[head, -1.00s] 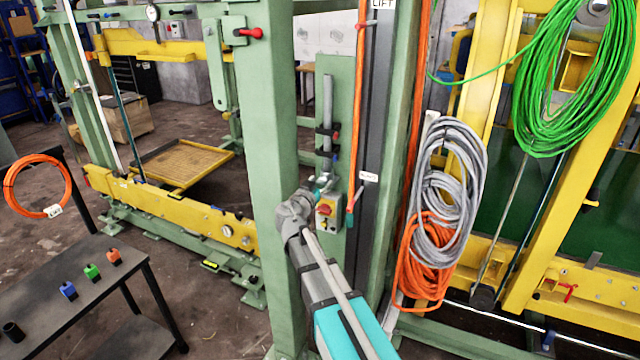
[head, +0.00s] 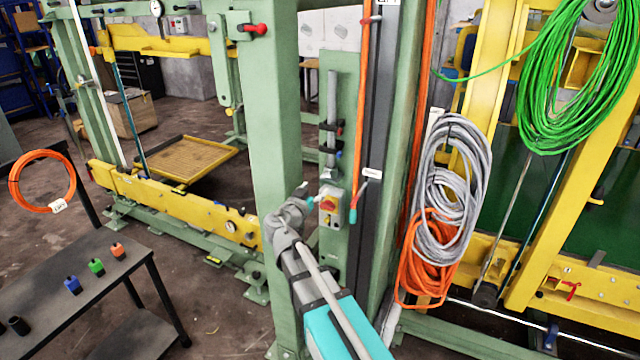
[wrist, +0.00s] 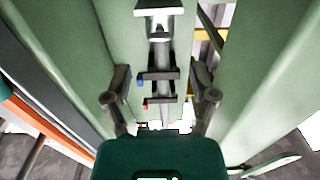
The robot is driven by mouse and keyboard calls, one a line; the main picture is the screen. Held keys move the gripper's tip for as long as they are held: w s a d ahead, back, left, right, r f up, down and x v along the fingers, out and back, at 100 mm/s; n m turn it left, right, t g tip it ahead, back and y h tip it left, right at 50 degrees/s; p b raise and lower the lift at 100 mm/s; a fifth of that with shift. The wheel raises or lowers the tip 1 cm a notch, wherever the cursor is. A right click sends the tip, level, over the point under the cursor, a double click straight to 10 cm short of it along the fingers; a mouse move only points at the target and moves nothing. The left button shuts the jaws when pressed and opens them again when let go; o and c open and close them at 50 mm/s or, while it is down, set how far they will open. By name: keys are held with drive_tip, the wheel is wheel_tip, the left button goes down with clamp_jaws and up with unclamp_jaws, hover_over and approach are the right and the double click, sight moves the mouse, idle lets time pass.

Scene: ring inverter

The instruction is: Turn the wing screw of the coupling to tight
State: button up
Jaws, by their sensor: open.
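A grey vertical pipe (head: 331,95) runs down a green panel, with dark clamp brackets on it that look like the coupling. A red knob (head: 340,130) and a blue knob (head: 338,155) stick out there; I cannot tell which is the wing screw. In the wrist view the pipe (wrist: 161,55) is ahead, with the blue knob (wrist: 140,83) and red knob (wrist: 146,103) at its left side. My gripper (wrist: 160,78) is open, its fingers apart on either side of the pipe in the picture. In the head view my gripper (head: 309,202) is below the brackets, largely hidden by my wrist.
A switch box (head: 330,207) with a red knob is right beside my gripper. A thick green post (head: 275,120) stands to the left. An orange hose (head: 362,100) hangs to the right, near coiled cables (head: 450,180). A dark table (head: 95,255) stands at lower left.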

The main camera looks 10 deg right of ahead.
drive_tip(key=shift+v, duration=2.85)
drive_tip(key=s+d+f+n+g+y, duration=0.1)
drive_tip(key=s+d+f+g+y, duration=0.1)
drive_tip(key=s+d+f+g, duration=0.85)
drive_tip(key=s+a+f+n+g+y, duration=0.3)
drive_tip(key=s+f+n+y, duration=0.3)
drive_tip(key=s+f+y, duration=0.2)
drive_tip(key=shift+s+g+y, duration=0.25)
drive_tip(key=shift+g+y, duration=0.05)
drive_tip(key=shift+g, duration=0.25)
